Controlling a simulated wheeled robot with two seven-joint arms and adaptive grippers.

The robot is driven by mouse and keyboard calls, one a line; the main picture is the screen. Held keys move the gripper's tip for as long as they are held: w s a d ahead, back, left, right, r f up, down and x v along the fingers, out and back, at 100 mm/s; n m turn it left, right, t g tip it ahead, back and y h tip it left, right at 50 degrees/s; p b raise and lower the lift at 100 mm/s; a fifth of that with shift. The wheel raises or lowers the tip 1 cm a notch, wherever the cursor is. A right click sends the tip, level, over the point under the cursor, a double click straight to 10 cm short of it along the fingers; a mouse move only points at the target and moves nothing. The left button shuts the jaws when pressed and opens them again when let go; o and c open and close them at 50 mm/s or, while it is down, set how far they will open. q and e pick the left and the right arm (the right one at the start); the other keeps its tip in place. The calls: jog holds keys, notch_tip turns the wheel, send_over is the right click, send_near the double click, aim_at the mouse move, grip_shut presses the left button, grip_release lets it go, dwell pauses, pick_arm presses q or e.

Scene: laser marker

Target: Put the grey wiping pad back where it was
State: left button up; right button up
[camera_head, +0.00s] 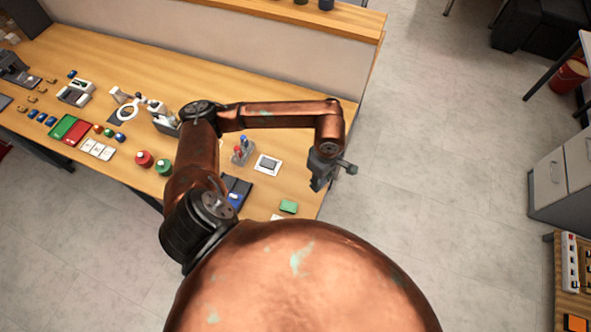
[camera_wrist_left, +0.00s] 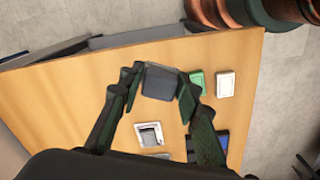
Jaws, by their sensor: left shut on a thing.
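In the left wrist view the grey wiping pad (camera_wrist_left: 160,82) is between the two fingertips of my left gripper (camera_wrist_left: 161,84), which is shut on it. In the head view this gripper (camera_head: 323,178) appears over the table's right end edge, and I cannot make out the pad there. A small white square holder (camera_head: 267,165) with a dark grey middle lies on the table, left of the gripper. It also shows in the left wrist view (camera_wrist_left: 150,133), below the pad in the picture and apart from it. My right gripper is not in view.
A green block (camera_head: 288,206) lies near the table's (camera_head: 306,120) right end, with a white block (camera_wrist_left: 225,84) beside it. A dark tray with a blue item (camera_head: 235,198) and a small rack (camera_head: 242,152) stand farther left. Bare floor lies right of the table.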

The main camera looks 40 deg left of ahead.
pick_arm(q)
jog(key=n, duration=0.1)
jog(key=s+n+p, duration=0.1)
jog(key=n, duration=0.1)
jog(key=shift+a, duration=0.15)
jog(key=shift+n, duration=0.6)
jog(key=shift+s+a+f, duration=0.1)
jog(key=shift+a+f+n+p, duration=0.1)
jog(key=shift+a+n+p, duration=0.2)
jog(key=shift+n, duration=0.1)
jog(key=w+a+f+p, duration=0.2)
jog(key=w+a+f, duration=0.1)
jog(key=a, duration=0.4)
jog(key=p, duration=0.2)
send_over(296, 173)
jog(key=d, duration=0.1)
jog(key=f, duration=0.5)
jog(key=shift+s+d+f, duration=0.1)
jog(key=shift+s+d, duration=0.05)
jog(key=shift+s, duration=0.15)
jog(key=shift+w+a+f, duration=0.2)
jog(key=shift+a+f, duration=0.25)
jog(key=shift+f, duration=0.15)
notch_tip(296, 173, down, 3)
jog(key=shift+a+r+p, duration=0.1)
jog(key=shift+p, duration=0.65)
jog(key=shift+f, duration=0.35)
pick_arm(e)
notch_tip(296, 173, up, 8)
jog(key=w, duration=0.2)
